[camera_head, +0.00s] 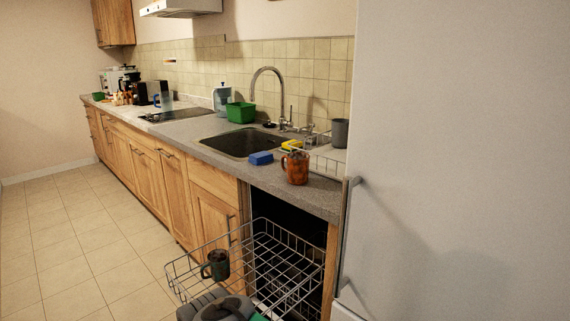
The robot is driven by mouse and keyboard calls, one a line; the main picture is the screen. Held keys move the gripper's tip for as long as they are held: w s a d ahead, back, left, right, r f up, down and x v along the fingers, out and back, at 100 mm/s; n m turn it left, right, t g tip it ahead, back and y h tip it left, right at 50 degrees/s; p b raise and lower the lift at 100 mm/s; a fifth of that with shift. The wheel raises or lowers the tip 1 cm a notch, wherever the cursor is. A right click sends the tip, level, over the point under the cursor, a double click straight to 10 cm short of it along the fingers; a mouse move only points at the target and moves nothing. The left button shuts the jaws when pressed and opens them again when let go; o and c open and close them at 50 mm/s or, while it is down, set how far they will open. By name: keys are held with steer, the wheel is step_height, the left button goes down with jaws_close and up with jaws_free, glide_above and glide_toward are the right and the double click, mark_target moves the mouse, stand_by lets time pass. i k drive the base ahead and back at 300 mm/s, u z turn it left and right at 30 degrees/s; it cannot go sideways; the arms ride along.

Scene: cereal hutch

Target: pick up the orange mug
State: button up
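The orange mug (297,168) is mottled orange and dark brown. It stands upright near the front edge of the grey countertop (318,193), just right of the sink. Its handle shows on its left side. Nothing covers it. My gripper's fingers do not show; only rounded grey parts, which look like part of my arm, show at the bottom edge, well below the mug.
An open dishwasher's wire rack (291,256) sticks out below the counter, with a dark mug (216,266) at its left. A blue sponge (261,158), yellow item (291,145) and grey cup (340,133) are near the orange mug. A tall white surface (460,160) fills the right.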

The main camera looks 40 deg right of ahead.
mark_target(297, 163)
steer(key=i, duration=0.2)
steer(key=u, duration=0.9)
steer(key=k, duration=0.5)
steer(key=z, duration=0.3)
